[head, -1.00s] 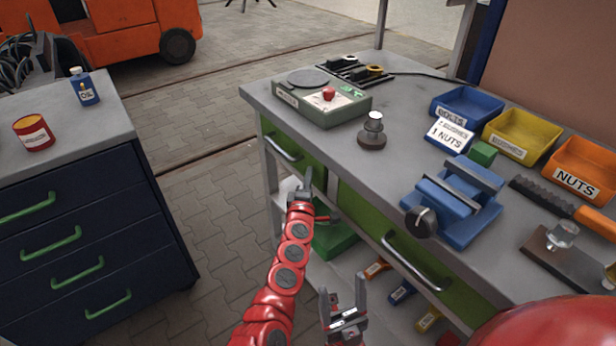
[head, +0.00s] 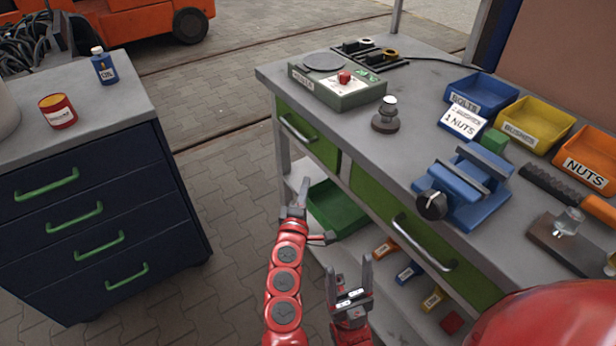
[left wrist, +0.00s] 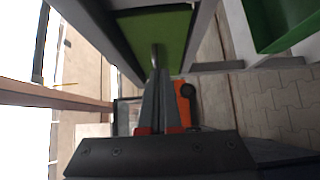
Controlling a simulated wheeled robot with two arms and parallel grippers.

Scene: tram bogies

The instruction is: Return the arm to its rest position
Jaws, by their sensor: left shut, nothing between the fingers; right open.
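My left gripper (head: 301,193) is at the end of the red segmented arm in the head view, in front of the workbench near its left leg, below the tabletop. Its fingers are together with nothing between them. In the left wrist view the closed fingers (left wrist: 160,90) point toward a green drawer front (left wrist: 155,30); whether they touch it I cannot tell. My right gripper (head: 350,280) is lower in the head view, in front of the bench's lower shelf. Its two fingers stand apart and it is empty.
The workbench (head: 400,160) carries a blue vise (head: 465,190), a green scale-like box (head: 335,90) and parts bins. A green tray (head: 338,205) sits on the shelf below. A dark drawer cabinet (head: 95,220) stands left. Paved floor (head: 215,150) lies open between them.

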